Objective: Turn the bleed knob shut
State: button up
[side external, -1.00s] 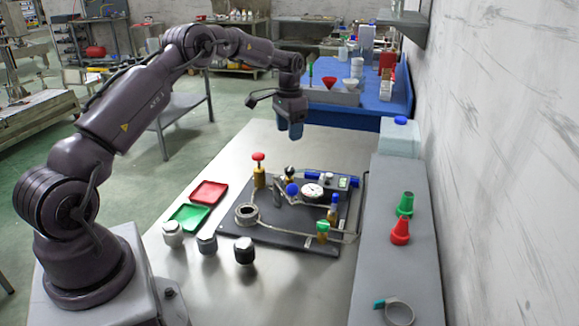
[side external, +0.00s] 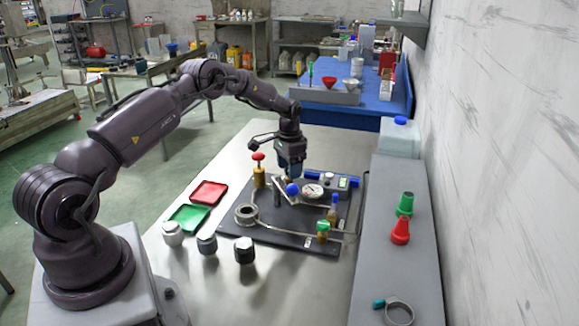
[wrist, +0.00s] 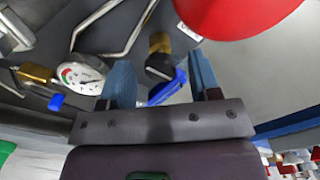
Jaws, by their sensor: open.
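My gripper (side external: 291,172) points down over the back of the dark valve plate (side external: 275,235). Its blue fingers are apart in the wrist view (wrist: 161,75). A small black knob on a brass stem (wrist: 158,64) shows between and beyond the fingertips; I cannot tell whether they touch it. It looks like the bleed knob, though no label is readable. In the side view my gripper hides this knob. A red knob on a brass valve (side external: 258,160) stands left of my gripper and looms large in the wrist view (wrist: 235,12).
A pressure gauge (side external: 312,190) and a blue-ball lever (side external: 292,189) sit close beside my gripper. Blue-topped (side external: 332,213) and green-topped (side external: 322,228) valves stand to the front right. Red (side external: 209,192) and green (side external: 190,217) trays lie left. Several capped jars stand in front.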

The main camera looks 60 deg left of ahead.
jog(key=c, duration=0.9)
jog(key=shift+m, duration=0.4)
jog(key=m, duration=1.7)
